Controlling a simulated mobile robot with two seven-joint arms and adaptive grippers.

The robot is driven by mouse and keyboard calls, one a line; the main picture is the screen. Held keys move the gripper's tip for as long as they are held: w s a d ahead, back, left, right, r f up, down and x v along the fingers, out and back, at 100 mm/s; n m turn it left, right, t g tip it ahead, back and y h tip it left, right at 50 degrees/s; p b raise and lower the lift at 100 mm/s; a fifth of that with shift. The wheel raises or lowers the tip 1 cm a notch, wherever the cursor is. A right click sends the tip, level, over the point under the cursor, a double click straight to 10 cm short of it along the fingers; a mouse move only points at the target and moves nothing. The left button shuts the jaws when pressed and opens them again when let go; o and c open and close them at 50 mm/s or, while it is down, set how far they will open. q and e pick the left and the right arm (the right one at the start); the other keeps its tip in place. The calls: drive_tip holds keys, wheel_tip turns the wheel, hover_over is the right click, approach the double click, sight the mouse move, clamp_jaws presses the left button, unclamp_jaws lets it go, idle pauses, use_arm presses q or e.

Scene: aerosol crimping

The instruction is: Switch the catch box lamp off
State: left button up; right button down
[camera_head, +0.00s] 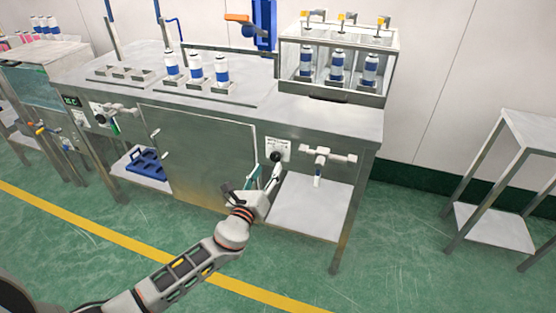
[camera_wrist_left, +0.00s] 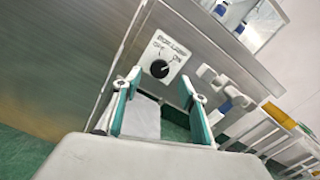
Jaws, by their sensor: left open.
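The lamp switch is a black rotary knob (camera_head: 275,156) on a white plate (camera_head: 285,145) on the front of the steel bench. In the left wrist view the knob (camera_wrist_left: 159,69) sits under lettering that looks like "BOX LAMP", with OFF on the left and ON on the right. Its pointer appears to lean toward ON, but is small. My left gripper (camera_head: 253,179) is open and empty just in front of the plate. In the left wrist view its teal-padded fingers (camera_wrist_left: 160,83) stand either side below the knob, apparently not touching it. My right gripper is not in view.
A clear-fronted box (camera_head: 338,93) with several blue-and-white cans stands on the bench top (camera_head: 310,117). A valve-like fitting (camera_head: 322,157) projects right of the switch. A steel panel (camera_head: 205,160) lies to the left. The green floor in front is clear.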

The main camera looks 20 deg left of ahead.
sight(275, 157)
use_arm(q)
drive_tip(key=w, duration=0.5)
drive_tip(key=shift+d+f+b, duration=0.1)
drive_tip(key=shift+f+b, duration=0.05)
drive_tip(key=shift+b, duration=0.25)
drive_tip(key=shift+w, duration=0.65)
drive_tip(key=c, duration=1.1)
